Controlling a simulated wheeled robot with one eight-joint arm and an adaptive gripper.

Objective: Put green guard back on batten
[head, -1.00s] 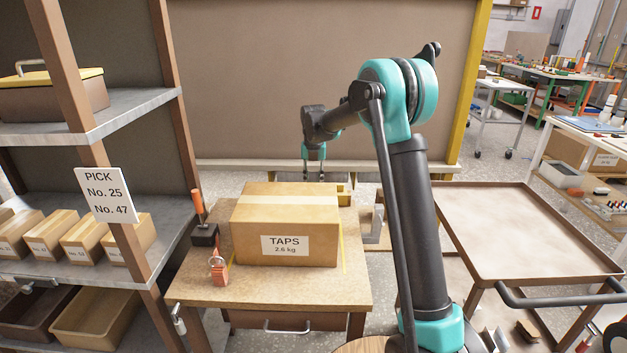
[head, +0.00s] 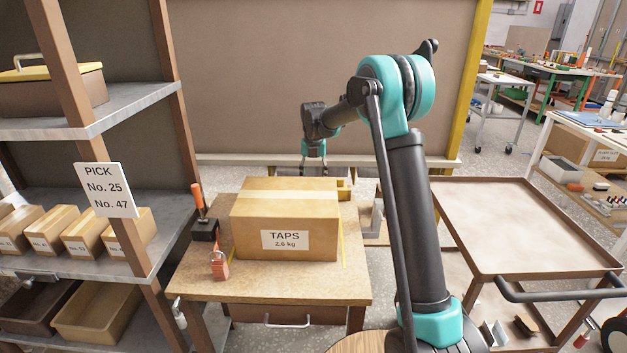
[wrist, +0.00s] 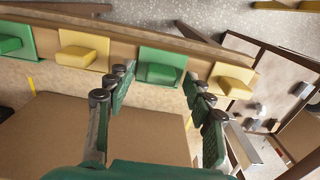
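The wooden batten (wrist: 130,36) runs along the back edge of the bench in the wrist view. It carries a green guard (wrist: 13,40) at far left, a yellow guard (wrist: 82,52), another green guard (wrist: 162,66) and a yellow guard (wrist: 230,80). My gripper (wrist: 160,84) is open, with nothing seen held between its fingers. The second green guard shows beyond and between the fingertips; I cannot tell whether they touch it. In the head view my gripper (head: 314,170) hangs behind the carton, whose body hides most of the batten.
A TAPS carton (head: 285,225) fills much of the bench (head: 270,289); its top (wrist: 60,130) lies below my gripper. An orange-handled tool (head: 198,198) and a red padlock (head: 219,268) are at its left. A shelf rack (head: 150,240) stands left, a brown tray cart (head: 520,225) right.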

